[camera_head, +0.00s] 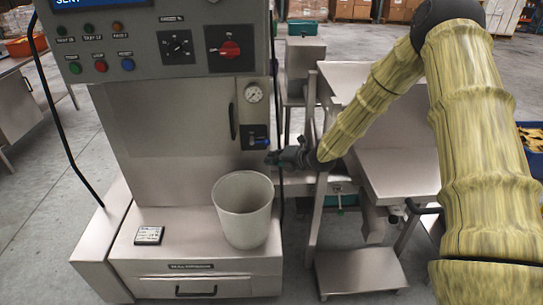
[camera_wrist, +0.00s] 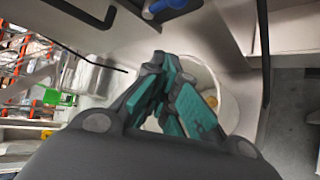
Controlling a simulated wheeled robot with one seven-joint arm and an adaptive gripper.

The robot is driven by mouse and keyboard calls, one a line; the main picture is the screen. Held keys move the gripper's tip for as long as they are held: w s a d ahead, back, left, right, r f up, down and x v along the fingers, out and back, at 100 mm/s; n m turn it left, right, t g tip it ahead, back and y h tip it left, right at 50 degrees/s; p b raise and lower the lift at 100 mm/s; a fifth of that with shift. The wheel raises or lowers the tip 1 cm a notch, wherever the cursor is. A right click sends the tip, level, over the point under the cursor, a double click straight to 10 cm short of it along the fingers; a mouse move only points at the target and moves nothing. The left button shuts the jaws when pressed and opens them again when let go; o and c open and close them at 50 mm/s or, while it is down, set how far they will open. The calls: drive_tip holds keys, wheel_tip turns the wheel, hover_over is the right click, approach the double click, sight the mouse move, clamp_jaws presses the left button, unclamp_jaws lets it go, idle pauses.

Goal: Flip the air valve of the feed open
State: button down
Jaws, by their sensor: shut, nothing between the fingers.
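The air valve (camera_head: 260,142) has a blue lever on a dark block, set in the front of the grey feed machine (camera_head: 170,125) below a round pressure gauge (camera_head: 253,93). The blue lever (camera_wrist: 166,5) also shows at the top edge of the wrist view, partly cut off. In the head view the lever looks about level; I cannot tell its exact setting. My gripper (camera_head: 271,158) is shut and empty, just below and right of the valve. In the wrist view its teal-padded fingertips (camera_wrist: 165,62) come together below the lever, with a visible gap to it.
A white bucket (camera_head: 243,212) stands on the machine's lower ledge below my gripper, and a small dark-and-white box (camera_head: 149,235) lies left of it. A vertical handle (camera_head: 232,121) is left of the valve. A steel stand (camera_head: 405,175) is close on the right.

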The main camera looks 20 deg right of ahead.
drive_tip(key=w+f+p, duration=0.2)
drive_tip(key=w+p, duration=0.1)
drive_tip(key=w, duration=0.5)
drive_tip(key=shift+a, duration=0.4)
idle(0.4)
